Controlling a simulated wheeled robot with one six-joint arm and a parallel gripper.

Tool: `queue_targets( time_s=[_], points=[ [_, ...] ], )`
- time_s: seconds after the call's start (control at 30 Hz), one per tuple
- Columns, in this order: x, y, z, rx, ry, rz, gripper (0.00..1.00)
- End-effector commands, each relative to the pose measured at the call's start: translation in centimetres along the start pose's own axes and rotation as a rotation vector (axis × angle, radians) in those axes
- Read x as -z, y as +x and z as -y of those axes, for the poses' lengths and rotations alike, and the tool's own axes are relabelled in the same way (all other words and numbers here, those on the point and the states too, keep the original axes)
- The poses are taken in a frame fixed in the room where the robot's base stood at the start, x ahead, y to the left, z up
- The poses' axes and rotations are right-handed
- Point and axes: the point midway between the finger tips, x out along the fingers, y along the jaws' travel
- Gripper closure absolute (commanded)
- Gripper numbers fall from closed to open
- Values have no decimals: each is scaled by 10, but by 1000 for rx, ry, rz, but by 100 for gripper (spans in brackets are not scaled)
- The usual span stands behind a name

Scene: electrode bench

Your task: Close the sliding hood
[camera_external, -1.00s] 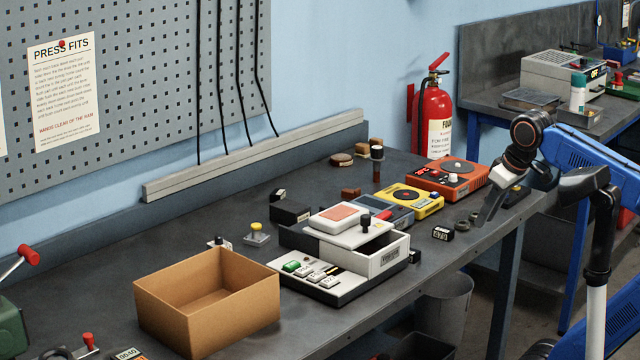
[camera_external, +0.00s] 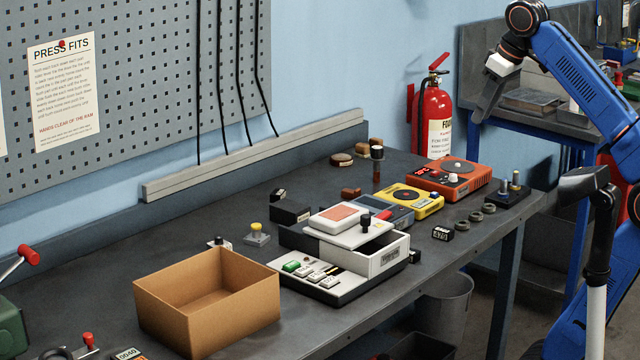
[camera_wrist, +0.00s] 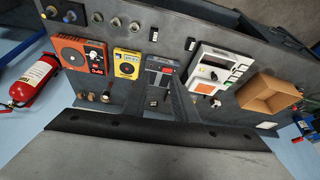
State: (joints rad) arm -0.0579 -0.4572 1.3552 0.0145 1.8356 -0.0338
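A white device with a dark base stands mid-bench. Its white sliding hood (camera_external: 362,236) carries a black knob (camera_external: 366,221). The device also shows in the wrist view (camera_wrist: 218,72), right of centre. My gripper (camera_external: 482,118) is in the air above the far right end of the bench, well away from the hood and touching nothing.
An open cardboard box (camera_external: 205,300) stands left of the device. A yellow unit (camera_external: 411,200) and an orange unit (camera_external: 455,178) stand right of it. Small black blocks (camera_external: 443,233) and several rings lie nearby. A fire extinguisher (camera_external: 434,115) stands behind.

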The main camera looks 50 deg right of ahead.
Motion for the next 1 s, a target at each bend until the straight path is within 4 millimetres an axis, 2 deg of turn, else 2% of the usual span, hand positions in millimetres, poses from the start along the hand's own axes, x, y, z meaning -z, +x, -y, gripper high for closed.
queue_targets(
  time_s=[0.27, 0.5, 0.7, 1.0],
  points=[
    [38, 14, 36, 71, -170, 7, 74],
    [76, 31, 95, 165, -389, 14, 74],
    [93, 40, 131, 214, -505, 14, 74],
    [104, 47, 168, 261, -613, 15, 74]
  ],
)
